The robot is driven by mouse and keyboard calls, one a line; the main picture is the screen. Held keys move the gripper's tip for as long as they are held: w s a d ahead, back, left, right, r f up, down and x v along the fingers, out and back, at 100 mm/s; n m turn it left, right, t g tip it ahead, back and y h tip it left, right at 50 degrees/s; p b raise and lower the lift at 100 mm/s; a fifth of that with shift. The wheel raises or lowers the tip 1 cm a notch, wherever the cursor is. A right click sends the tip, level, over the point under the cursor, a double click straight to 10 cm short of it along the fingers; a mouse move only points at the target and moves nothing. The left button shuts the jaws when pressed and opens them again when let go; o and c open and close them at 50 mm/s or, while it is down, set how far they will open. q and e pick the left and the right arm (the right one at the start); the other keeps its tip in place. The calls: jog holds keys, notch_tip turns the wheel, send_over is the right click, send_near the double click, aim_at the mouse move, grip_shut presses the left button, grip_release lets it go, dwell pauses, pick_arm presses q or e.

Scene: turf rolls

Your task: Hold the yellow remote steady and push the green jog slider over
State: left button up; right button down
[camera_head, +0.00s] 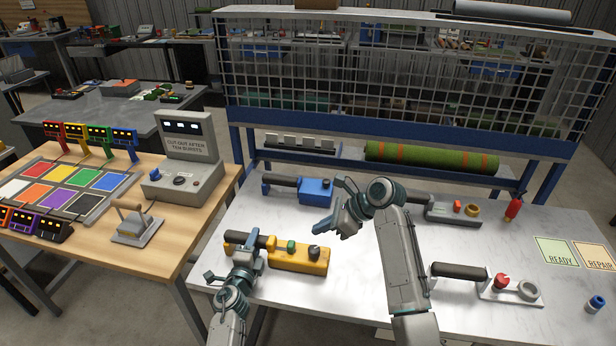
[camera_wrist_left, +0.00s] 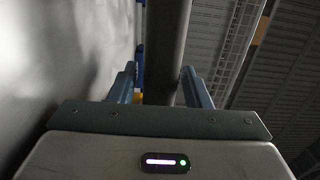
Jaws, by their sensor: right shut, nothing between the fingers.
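The yellow remote (camera_head: 300,262) lies on the white table, left of the middle. Its dark handle points left and ends in a yellow piece. The green jog slider (camera_head: 291,246) stands on top, left of a black knob (camera_head: 314,253). My left gripper (camera_head: 256,243) is at the handle, left of the body. In the left wrist view a dark bar (camera_wrist_left: 166,50), apparently the handle, runs between its fingers, with a gap showing on the left. My right gripper (camera_head: 320,227) is shut and empty, above and beyond the slider, apart from the remote.
A blue remote (camera_head: 314,190) lies behind, and a grey one (camera_head: 452,212) lies behind right. A white remote (camera_head: 510,290) lies front right. READY (camera_head: 555,252) and REPAIR (camera_head: 597,256) mats are far right. A wire-mesh rack (camera_head: 400,70) stands behind.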

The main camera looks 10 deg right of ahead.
pick_arm(q)
jog(key=shift+o, duration=0.9)
